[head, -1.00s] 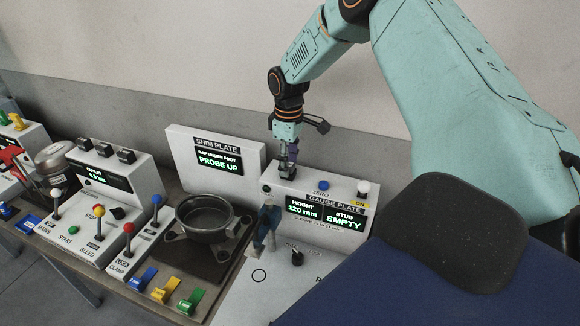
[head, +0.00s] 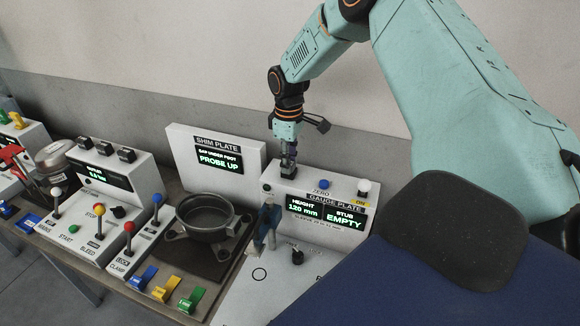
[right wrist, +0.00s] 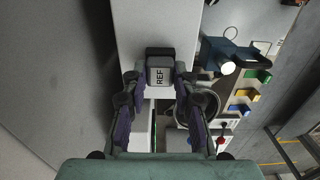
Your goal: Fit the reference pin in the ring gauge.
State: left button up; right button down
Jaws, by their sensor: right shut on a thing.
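My right gripper (head: 288,168) points down over the back top of the gauge plate housing (head: 278,208). In the right wrist view its two fingers (right wrist: 160,84) are shut on a dark grey block marked REF, the reference pin (right wrist: 160,74). The fingers hide most of the pin in the head view, and its lower part is hidden. I cannot tell whether it touches the housing top. My left gripper is not in view.
A blue bracket (head: 268,222) stands in front of the housing, left of the display reading 120 mm and STUB EMPTY. A blue button (head: 323,184) and a white knob (head: 363,187) sit close right of the gripper. The shim plate panel (head: 215,160) stands to the left.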

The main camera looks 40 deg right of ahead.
jog(key=shift+r, duration=0.15)
jog(key=shift+r+p, duration=0.4)
jog(key=shift+r, duration=2.45)
